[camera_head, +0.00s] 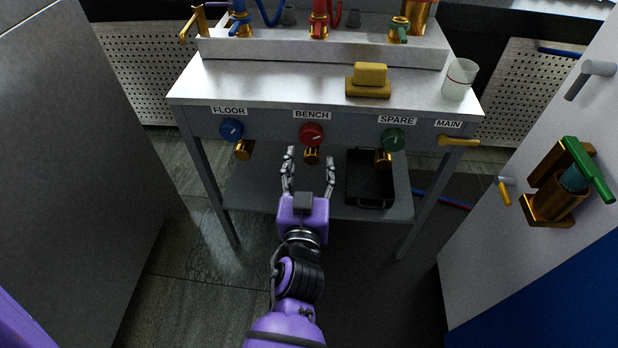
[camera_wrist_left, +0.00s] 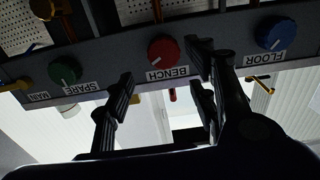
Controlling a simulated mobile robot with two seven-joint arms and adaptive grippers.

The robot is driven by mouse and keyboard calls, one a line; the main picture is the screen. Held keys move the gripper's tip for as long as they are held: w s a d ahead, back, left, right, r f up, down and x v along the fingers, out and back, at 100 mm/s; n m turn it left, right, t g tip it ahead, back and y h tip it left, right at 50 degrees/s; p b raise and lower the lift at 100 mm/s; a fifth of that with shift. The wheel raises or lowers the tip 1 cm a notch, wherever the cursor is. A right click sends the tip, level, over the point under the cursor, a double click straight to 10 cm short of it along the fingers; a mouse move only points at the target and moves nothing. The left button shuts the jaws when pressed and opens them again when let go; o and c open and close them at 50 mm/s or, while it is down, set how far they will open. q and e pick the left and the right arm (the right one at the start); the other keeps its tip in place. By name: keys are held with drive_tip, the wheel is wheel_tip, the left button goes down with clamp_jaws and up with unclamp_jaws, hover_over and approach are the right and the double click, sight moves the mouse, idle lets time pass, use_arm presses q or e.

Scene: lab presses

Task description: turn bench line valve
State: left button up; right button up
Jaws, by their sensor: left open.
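The bench line valve is a round red knob (camera_head: 312,134) under the BENCH label (camera_head: 311,115) on the front panel of the table. It also shows in the left wrist view (camera_wrist_left: 163,51), upright in the middle, with its label upside down. My left gripper (camera_head: 309,160) is open and empty, its two fingers pointing at the panel just below and in front of the red knob. In the left wrist view its fingers (camera_wrist_left: 163,85) stand apart, one on each side of the knob's line. No contact with the knob shows. My right gripper is not in view.
A blue FLOOR knob (camera_head: 231,129) is left of the red one; a green SPARE knob (camera_head: 393,140) and a yellow MAIN lever (camera_head: 459,141) are right. Brass outlets hang below the knobs.

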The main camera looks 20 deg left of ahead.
use_arm(q)
drive_tip(key=shift+v, duration=1.8)
